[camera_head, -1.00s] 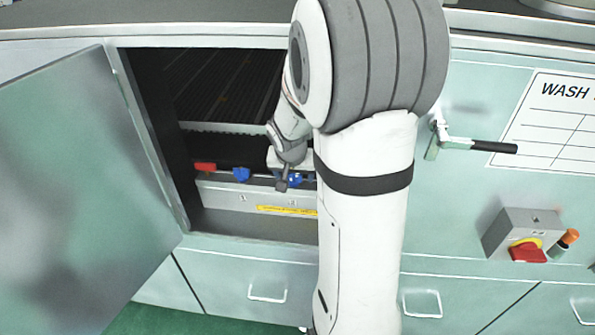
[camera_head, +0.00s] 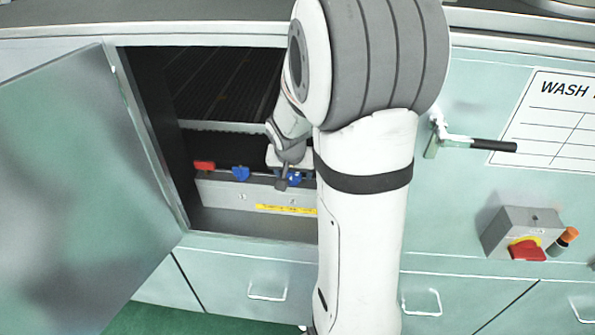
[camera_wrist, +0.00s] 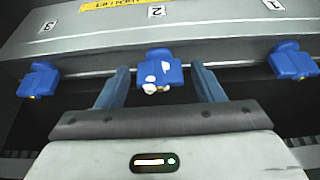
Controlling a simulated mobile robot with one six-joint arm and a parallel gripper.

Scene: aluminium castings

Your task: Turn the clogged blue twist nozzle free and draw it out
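The clogged blue twist nozzle (camera_wrist: 158,72) carries white crust on its face and sits on the grey bar below the number 2 label, in the middle of the wrist view. My gripper (camera_wrist: 160,80) is open, with one finger on each side of this nozzle and a visible gap on both sides. A blue nozzle (camera_wrist: 38,80) is at left by number 3 and another blue nozzle (camera_wrist: 291,61) at right by number 1; neither shows white crust. In the head view my gripper (camera_head: 283,184) is at the bar, and my arm hides part of the row.
The grey bar (camera_head: 222,191) with a yellow label lies inside the open cabinet. A red piece (camera_head: 205,166) is at the bar's left end. The open door (camera_head: 75,190) stands to the left. A lever handle (camera_head: 470,144) and a red switch (camera_head: 527,250) are on the right front panel.

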